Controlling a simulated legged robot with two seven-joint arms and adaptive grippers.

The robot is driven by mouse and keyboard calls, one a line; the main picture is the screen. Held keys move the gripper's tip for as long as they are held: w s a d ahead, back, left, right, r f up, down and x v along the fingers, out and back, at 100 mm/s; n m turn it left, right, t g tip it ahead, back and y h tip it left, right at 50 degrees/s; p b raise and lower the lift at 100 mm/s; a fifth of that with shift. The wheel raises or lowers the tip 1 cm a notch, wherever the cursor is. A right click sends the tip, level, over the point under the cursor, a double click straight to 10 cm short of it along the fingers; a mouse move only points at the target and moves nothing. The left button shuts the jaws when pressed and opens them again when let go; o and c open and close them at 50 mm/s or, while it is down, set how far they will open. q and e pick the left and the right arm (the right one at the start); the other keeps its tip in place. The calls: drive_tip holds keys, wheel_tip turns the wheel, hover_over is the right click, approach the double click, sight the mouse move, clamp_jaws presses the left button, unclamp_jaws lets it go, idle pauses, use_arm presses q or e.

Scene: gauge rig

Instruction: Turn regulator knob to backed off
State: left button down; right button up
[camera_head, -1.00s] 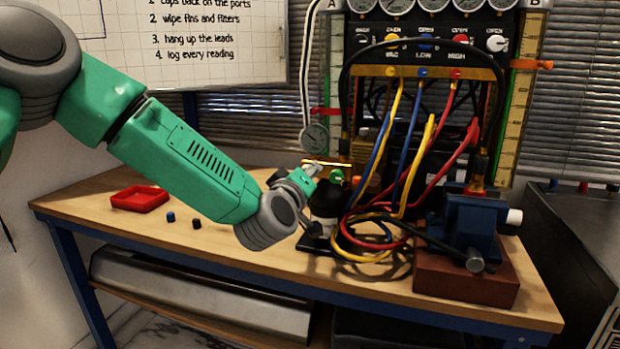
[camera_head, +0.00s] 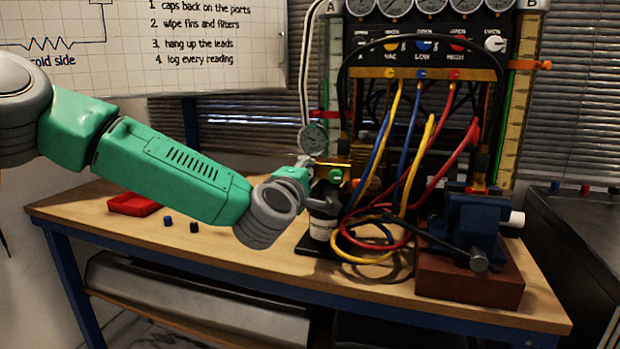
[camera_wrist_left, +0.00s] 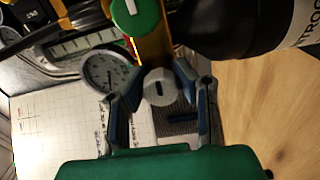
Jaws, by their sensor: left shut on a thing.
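The brass regulator (camera_head: 331,172) sits on top of a dark bottle (camera_head: 322,225) at the middle of the bench. A green knob (camera_head: 335,174) with a white mark is on its front; this green knob also shows at the top of the left wrist view (camera_wrist_left: 135,15). My left gripper (camera_head: 304,163) is at the regulator's left side. In the left wrist view its fingers (camera_wrist_left: 158,88) are shut on a round grey knob (camera_wrist_left: 158,86) with a dark bar mark. In the head view that grey knob is hidden by the gripper. My right gripper is not in view.
A round gauge (camera_head: 313,138) is just above the gripper. Coloured hoses (camera_head: 378,245) loop right of the bottle, in front of the manifold (camera_head: 425,50). A vise (camera_head: 470,222) stands at right. A red tray (camera_head: 133,204) and two small caps lie on the left.

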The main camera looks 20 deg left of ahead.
use_arm(q)
drive_tip(key=shift+a+f, duration=0.15)
drive_tip(key=shift+f, duration=0.1)
drive_tip(key=c, duration=1.2)
unclamp_jaws()
drive_tip(key=shift+a, duration=0.15)
drive_tip(key=shift+r, duration=0.1)
drive_tip(key=shift+s, duration=0.15)
drive_tip(key=shift+s, duration=0.35)
drive_tip(key=s, duration=1.1)
drive_tip(key=shift+a+n, duration=0.15)
drive_tip(key=shift+n, duration=0.15)
